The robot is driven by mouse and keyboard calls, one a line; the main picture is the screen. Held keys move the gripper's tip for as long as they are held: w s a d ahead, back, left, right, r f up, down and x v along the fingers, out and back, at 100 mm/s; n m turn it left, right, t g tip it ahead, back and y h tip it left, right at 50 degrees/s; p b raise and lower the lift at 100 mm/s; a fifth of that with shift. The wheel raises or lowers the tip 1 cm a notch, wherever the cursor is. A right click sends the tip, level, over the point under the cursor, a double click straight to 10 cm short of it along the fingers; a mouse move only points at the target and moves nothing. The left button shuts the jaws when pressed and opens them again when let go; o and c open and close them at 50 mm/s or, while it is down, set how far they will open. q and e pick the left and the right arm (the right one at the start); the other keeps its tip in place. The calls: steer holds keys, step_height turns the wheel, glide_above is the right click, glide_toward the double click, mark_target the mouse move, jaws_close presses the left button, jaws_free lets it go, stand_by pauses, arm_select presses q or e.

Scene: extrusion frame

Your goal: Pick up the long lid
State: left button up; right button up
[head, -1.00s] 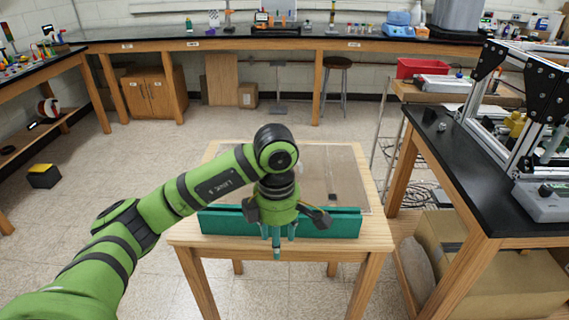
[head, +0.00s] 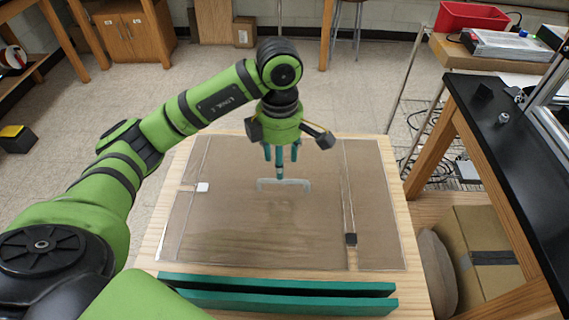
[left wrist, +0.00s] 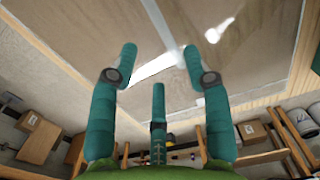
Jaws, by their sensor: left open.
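A large clear, brownish flat panel (head: 250,235) lies on the wooden table and looks like the long lid. A pale, flat-topped handle (head: 284,183) stands near its middle. In the left wrist view the handle is a whitish bar (left wrist: 153,68) between the fingers, partly hidden by one. My left gripper (head: 280,165) has teal fingers pointing down, spread open and empty. It is above the panel, just over or behind the handle; the exact gap is unclear. In the left wrist view its fingers (left wrist: 160,65) are apart. My right gripper is not in view.
Two teal bars (head: 278,291) lie along the table's front edge. A black-topped bench (head: 500,150) and a cardboard box (head: 485,245) stand to the right.

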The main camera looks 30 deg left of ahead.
mark_target(283, 180)
arm_select(q)
steer(key=shift+f, duration=0.2)
steer(key=shift+s+d+f+p, duration=0.2)
steer(key=shift+f+p, duration=0.2)
steer(key=shift+f, duration=0.2)
steer(key=shift+s+d+f+p, duration=0.2)
steer(key=shift+f+p, duration=0.2)
steer(key=shift+f, duration=0.15)
step_height(283, 180, down, 4)
steer(key=shift+w+d+r+p, duration=0.15)
steer(key=shift+r+p, duration=0.1)
steer(key=shift+p, duration=0.2)
steer(key=shift+f, duration=0.2)
jaws_close()
steer(key=shift+w, duration=0.15)
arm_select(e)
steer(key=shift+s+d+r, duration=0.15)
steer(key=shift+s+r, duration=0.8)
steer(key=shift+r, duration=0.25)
